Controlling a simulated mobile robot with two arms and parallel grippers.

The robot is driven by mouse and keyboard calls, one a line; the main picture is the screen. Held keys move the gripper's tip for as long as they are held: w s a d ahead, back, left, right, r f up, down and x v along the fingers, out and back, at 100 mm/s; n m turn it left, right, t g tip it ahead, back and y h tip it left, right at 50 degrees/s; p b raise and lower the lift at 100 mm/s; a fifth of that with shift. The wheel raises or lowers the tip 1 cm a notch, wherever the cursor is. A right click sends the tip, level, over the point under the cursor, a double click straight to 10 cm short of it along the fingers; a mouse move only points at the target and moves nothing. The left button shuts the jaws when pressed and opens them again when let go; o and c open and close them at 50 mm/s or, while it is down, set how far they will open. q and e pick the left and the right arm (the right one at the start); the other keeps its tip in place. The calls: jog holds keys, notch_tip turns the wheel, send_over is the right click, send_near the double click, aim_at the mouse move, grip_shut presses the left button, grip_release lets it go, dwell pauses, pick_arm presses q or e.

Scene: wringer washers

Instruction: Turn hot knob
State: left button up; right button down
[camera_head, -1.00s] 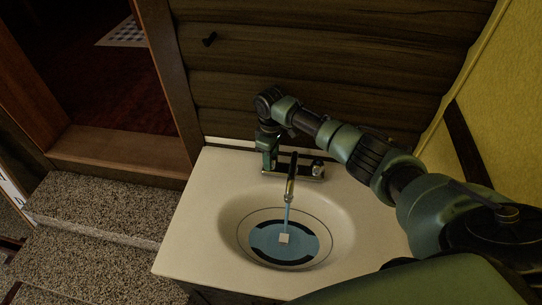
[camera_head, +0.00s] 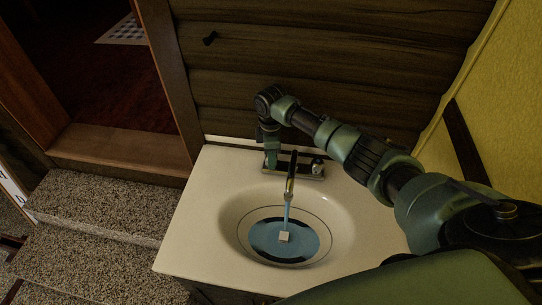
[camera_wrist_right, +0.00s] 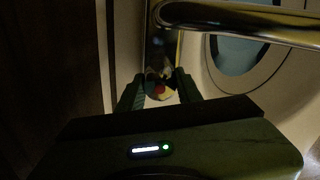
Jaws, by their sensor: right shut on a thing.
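The hot knob (camera_wrist_right: 161,90), with a red mark on it, sits between the two fingers of my right gripper (camera_wrist_right: 160,86) in the right wrist view. The gripper is shut on it. In the head view my right gripper (camera_head: 271,160) points down at the left end of the faucet (camera_head: 291,172) and hides the hot knob there. A thin stream of water (camera_head: 287,213) runs from the spout into the basin. The other knob (camera_head: 317,167) stands free at the faucet's right end. My left gripper is not in view.
The cream sink top (camera_head: 200,215) holds an oval basin (camera_head: 338,235) with water in it. A dark plank wall (camera_head: 330,60) stands close behind the faucet. Carpeted steps (camera_head: 95,210) and a doorway lie to the left. A yellow wall (camera_head: 510,95) is on the right.

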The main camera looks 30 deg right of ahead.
dwell(0.3)
jog(key=c, duration=0.9)
grip_release()
jog(key=shift+c, duration=0.2)
notch_tip(320, 180, up, 8)
jog(key=shift+f+b, duration=0.1)
jog(key=shift+b, duration=0.55)
jog(key=shift+a, duration=0.1)
